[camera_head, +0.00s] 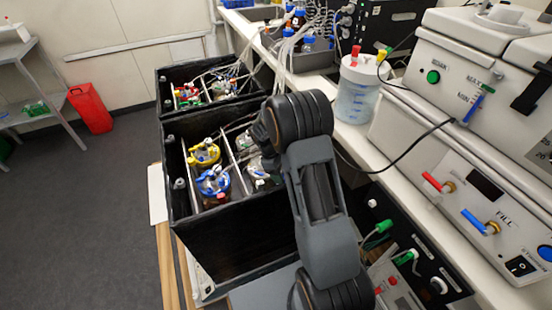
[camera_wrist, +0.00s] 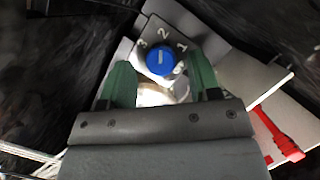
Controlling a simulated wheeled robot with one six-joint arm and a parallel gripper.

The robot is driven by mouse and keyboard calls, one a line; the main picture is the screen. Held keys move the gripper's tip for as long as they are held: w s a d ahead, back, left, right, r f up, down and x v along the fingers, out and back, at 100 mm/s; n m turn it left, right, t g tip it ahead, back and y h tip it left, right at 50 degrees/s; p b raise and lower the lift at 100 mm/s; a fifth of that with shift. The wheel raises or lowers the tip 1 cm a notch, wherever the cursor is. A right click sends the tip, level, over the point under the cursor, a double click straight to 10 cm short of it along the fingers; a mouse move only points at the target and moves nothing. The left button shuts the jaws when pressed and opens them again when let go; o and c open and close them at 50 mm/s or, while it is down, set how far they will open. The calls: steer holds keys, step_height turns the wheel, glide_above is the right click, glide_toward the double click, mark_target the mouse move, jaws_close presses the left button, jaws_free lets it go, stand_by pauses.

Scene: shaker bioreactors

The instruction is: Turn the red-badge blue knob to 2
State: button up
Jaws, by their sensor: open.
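In the wrist view, a round blue knob (camera_wrist: 160,61) sits on a grey dial plate (camera_wrist: 178,26) marked 3, 2 and 1 around its upper side. A small light mark shows on the knob's face, but I cannot tell exactly which number it points to. My gripper (camera_wrist: 158,68) is open, with one green finger on each side of the knob. I cannot tell whether the fingers touch it. No red badge is clear beside the knob. In the head view, my arm reaches into the near black box (camera_head: 240,240), and the knob and fingertips are hidden.
A red part (camera_wrist: 280,138) lies right of my gripper in the wrist view. Vessels with a yellow ring (camera_head: 204,153) and a blue ring (camera_head: 213,181) stand left of my arm. A clear jar (camera_head: 356,95) and a white machine (camera_head: 470,160) are on the right.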

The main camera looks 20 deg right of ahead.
steer(key=v, duration=1.2)
steer(key=shift+r, duration=0.3)
steer(key=s+a+r+m+t+y+p, duration=0.1)
steer(key=s+a+r+m+t, duration=0.1)
steer(key=s, duration=0.5)
steer(key=s+a+r+m+t+y+p, duration=0.1)
steer(key=s+a+r+m+t, duration=0.1)
steer(key=s+r, duration=0.3)
steer(key=s+a+r+m+t+y+p, duration=0.1)
steer(key=s+r+m+t, duration=0.2)
steer(key=s, duration=0.6)
steer(key=shift+a+r+m+p, duration=0.4)
steer(key=shift+r+m, duration=0.35)
steer(key=shift+m, duration=0.05)
